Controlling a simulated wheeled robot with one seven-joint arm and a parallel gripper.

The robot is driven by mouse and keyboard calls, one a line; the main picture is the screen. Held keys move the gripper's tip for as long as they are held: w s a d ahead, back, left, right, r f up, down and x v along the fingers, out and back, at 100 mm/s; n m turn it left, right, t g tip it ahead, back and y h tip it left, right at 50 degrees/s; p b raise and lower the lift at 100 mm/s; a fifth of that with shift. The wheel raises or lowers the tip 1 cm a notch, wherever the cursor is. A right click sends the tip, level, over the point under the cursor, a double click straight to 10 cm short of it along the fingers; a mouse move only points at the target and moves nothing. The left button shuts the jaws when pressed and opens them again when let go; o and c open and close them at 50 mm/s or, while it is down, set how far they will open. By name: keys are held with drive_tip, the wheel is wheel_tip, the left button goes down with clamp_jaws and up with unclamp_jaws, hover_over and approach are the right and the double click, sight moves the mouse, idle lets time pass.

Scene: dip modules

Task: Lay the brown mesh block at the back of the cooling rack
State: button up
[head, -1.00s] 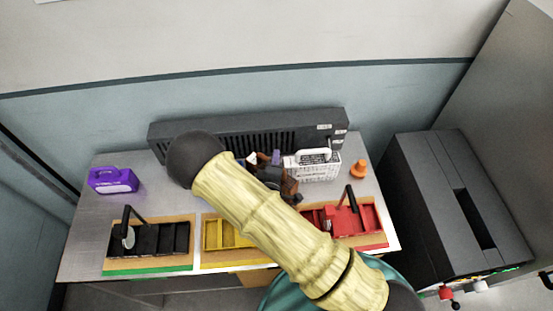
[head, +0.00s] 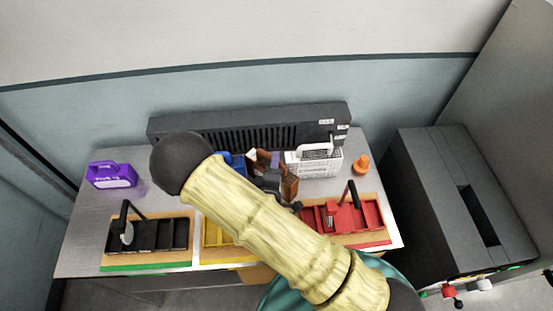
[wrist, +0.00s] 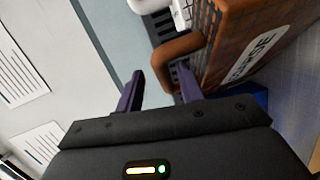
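The brown mesh block (wrist: 255,30) has a rounded brown handle and a white label. It fills the upper right of the wrist view, tilted in the picture. In the head view its brown side (head: 290,187) shows beside my gripper, partly covered. My gripper (wrist: 160,70) is open, its two purple-grey fingers apart. The block's handle is at the fingertips; I cannot tell how far it lies between them. A long dark slotted unit (head: 225,133) stands along the back of the table; I cannot tell whether it is the cooling rack.
On the table (head: 85,235) are a purple block (head: 110,175), a white mesh block (head: 315,162), an orange cone (head: 361,165) and a blue thing (head: 236,161). Black (head: 165,235), yellow (head: 215,235) and red (head: 370,215) compartment trays line the front. A dark cabinet (head: 440,190) stands right.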

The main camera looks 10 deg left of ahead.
sight(287, 178)
drive_tip(key=s+r+b, duration=0.1)
drive_tip(key=s+b, duration=0.1)
drive_tip(key=s, duration=0.5)
drive_tip(key=shift+s+r, duration=0.15)
drive_tip(key=shift+s, duration=0.15)
drive_tip(key=shift+d, duration=0.15)
drive_tip(key=w+d+m+g, duration=0.1)
drive_tip(key=m, duration=0.1)
drive_tip(key=w+d+f+m+g, duration=0.1)
drive_tip(key=m+g, duration=0.1)
drive_tip(key=w+d+m+g+h, duration=0.1)
drive_tip(key=w+d+m+g, duration=0.1)
drive_tip(key=shift+w+f+m, duration=0.1)
drive_tip(key=shift+f+m, duration=0.1)
drive_tip(key=shift+m, duration=0.2)
drive_tip(key=s+d+r+m+g, duration=0.3)
drive_tip(key=d+r+m+g, duration=0.1)
drive_tip(key=d, duration=0.5)
drive_tip(key=s+d+r+m+g, duration=0.3)
drive_tip(key=d+r+m, duration=0.3)
drive_tip(key=d+r, duration=0.3)
drive_tip(key=shift+s+d+g+y, duration=0.15)
drive_tip(key=shift+d+g+y, duration=0.25)
drive_tip(key=shift+d+g, duration=0.3)
